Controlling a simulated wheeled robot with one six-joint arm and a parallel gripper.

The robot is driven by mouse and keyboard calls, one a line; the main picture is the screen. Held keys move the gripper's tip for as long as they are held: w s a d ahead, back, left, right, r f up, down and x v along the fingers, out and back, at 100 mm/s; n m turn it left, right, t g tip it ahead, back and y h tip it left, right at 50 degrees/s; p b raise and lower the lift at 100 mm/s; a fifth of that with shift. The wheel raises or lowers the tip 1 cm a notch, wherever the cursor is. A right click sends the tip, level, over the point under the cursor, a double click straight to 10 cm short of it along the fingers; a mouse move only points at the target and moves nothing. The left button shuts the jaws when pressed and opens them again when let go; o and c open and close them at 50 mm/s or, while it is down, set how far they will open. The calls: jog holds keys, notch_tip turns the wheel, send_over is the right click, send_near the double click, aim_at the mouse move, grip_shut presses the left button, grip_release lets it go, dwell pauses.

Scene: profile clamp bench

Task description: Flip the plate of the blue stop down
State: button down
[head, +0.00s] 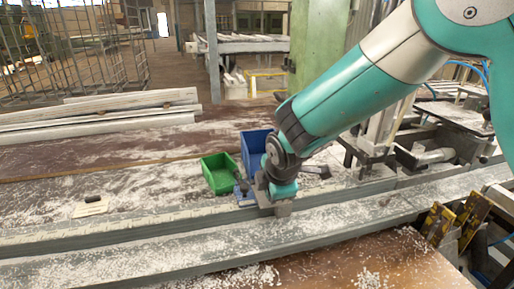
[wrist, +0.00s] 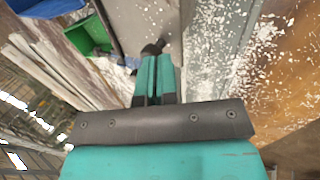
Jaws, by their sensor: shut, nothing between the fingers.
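The blue stop (head: 245,199) sits on the long rail, just in front of the green bin in the head view. A dark upright piece (head: 240,185) stands at it. In the wrist view a small patch of blue (wrist: 132,62) shows left of the fingertips, and a dark knobbed piece (wrist: 153,47) lies just beyond them. My gripper (wrist: 158,62) is shut and empty, its teal fingers side by side close to that dark piece; contact cannot be told. In the head view my wrist hides the fingertips and part of the rail. The plate's angle is not clear.
A green bin (head: 219,173) and a blue bin (head: 253,143) stand behind the rail (head: 120,225). Another dark handle (head: 318,171) lies to the right. A small pale block (head: 91,207) lies at left. White chips cover the bench. Yellow-black brackets (head: 450,220) stand at right.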

jog(key=shift+s+d+f, duration=0.15)
jog(key=shift+f, duration=0.15)
notch_tip(320, 180, up, 6)
jog(key=p, duration=0.5)
jog(key=s+d+r+b, duration=0.1)
jog(key=s+b, duration=0.3)
jog(key=s, duration=0.5)
jog(key=shift+s+d+r, duration=0.15)
jog(key=shift+d+r, duration=0.15)
jog(key=shift+r, duration=0.2)
